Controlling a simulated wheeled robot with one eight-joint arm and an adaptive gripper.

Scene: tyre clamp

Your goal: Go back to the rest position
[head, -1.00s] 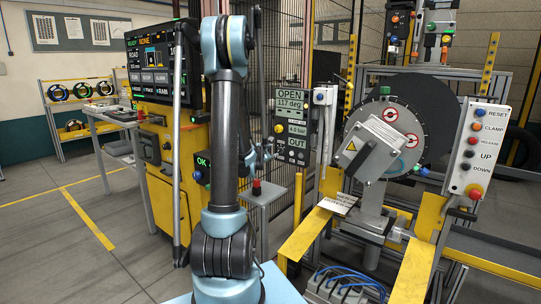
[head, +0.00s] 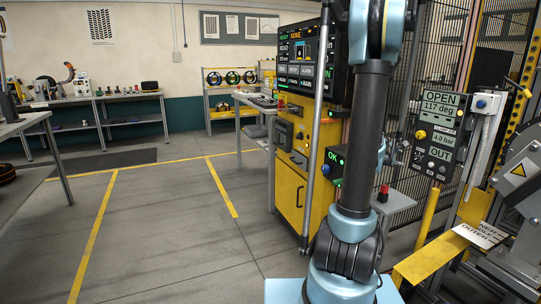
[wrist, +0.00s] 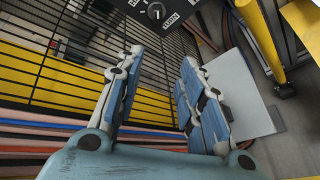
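My gripper (wrist: 160,85) shows in the wrist view with its two blue-and-grey fingers apart and nothing between them. Behind it are black wire mesh, yellow panels and a run of coloured hoses. In the head view my arm stands upright right of centre, and I cannot make out the gripper clearly there. The tyre clamp machine (head: 520,178) is cut off at the right edge of the head view. Its status panel (head: 438,130) reads OPEN, 117 deg, 4.0 bar and OUT.
A yellow cabinet with a screen (head: 298,60) stands just left of my arm. A small side table (head: 392,203) with a red button is behind the arm. Workbenches (head: 95,98) and a tyre rack (head: 212,102) line the back. Floor with yellow lines is open at left.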

